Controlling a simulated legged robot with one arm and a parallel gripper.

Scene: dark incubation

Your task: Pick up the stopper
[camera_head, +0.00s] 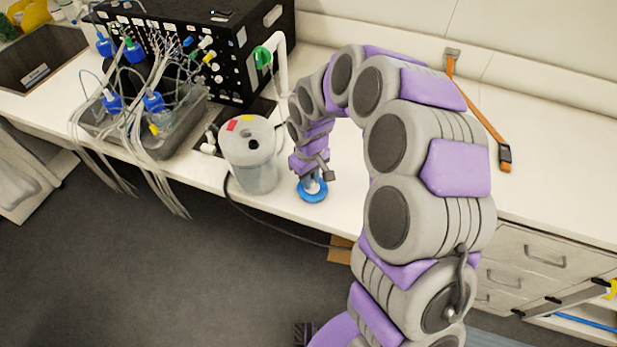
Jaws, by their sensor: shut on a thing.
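My gripper (312,178) is at the end of my purple and grey arm, low over the front part of the white bench. It is shut on a small blue-grey piece that I take to be the stopper (313,187), mostly hidden by the fingers. A blue ring-shaped base (313,196) shows around and under it, near the bench's front edge. I cannot tell whether the stopper is clear of the ring or still touching it.
A grey cylindrical container (250,168) with a hole in its lid stands just left of my gripper. A black box (215,45) and a tray (160,147) with tubing and blue-capped bottles are further left. An orange strap (484,120) lies right. Bench (540,190) is clear at right.

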